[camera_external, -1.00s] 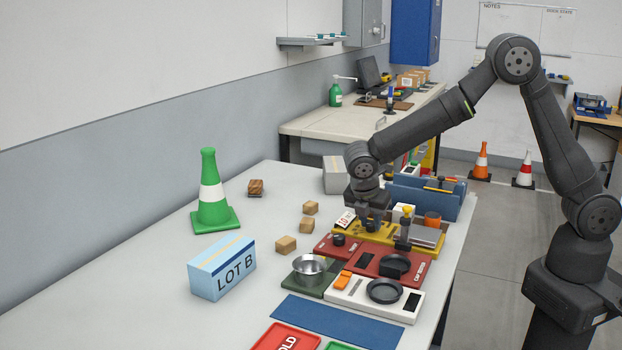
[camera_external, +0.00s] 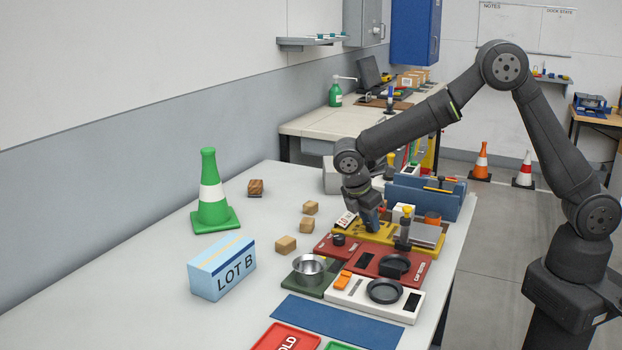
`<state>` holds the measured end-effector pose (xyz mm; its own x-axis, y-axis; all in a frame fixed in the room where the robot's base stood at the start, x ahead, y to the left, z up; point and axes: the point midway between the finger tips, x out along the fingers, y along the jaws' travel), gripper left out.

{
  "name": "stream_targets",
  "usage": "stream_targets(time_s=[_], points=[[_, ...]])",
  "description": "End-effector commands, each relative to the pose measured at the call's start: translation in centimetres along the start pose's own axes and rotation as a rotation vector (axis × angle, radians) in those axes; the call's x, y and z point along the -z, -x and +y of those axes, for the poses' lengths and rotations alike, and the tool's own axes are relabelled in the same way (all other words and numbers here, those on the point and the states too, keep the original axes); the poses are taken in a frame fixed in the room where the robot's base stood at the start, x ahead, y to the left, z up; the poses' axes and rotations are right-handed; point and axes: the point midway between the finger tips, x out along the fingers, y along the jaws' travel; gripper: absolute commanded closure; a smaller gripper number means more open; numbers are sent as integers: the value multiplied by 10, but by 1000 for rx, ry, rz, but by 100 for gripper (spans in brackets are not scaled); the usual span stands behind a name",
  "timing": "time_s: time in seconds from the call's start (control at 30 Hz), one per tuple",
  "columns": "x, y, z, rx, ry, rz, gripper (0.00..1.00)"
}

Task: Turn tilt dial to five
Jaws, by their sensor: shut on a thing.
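My gripper (camera_external: 370,225) points down onto the left part of the yellow unit (camera_external: 379,238), with its wrist leaning. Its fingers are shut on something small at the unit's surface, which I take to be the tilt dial. The dial and any marks around it are hidden by the fingers, so its setting cannot be read. A white card with dark and red print (camera_external: 345,220) stands at the unit's left end, partly covered by the gripper. A dark post with a yellow top (camera_external: 404,230) stands on the unit to the right of my gripper.
A red unit (camera_external: 368,262) with a black knob (camera_external: 339,240) lies in front. A white scale (camera_external: 352,295) and a metal bowl (camera_external: 309,269) are nearer. A blue bin (camera_external: 450,202) stands behind. The table's left side holds a green cone (camera_external: 211,200) and LOT B box (camera_external: 222,268).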

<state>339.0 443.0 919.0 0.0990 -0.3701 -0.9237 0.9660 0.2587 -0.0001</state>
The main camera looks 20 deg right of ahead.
Motion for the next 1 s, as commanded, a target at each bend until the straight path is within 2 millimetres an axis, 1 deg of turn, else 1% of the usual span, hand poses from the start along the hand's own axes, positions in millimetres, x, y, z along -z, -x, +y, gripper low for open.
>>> stream_targets(time_s=[0.27,0.3,0.4,0.67,0.77,0.87,0.97,1.0], points=[[0,1,0,-1,0,1,98],[0,1,0,-1,0,1,71],[0,1,0,-1,0,1,54],[0,1,0,0,0,1,54],[0,5,0,-1,0,1,54],[1,17,1,-3,-1,3,54],[1,37,1,-3,-1,4,54],[1,47,1,-3,-1,5,54]])
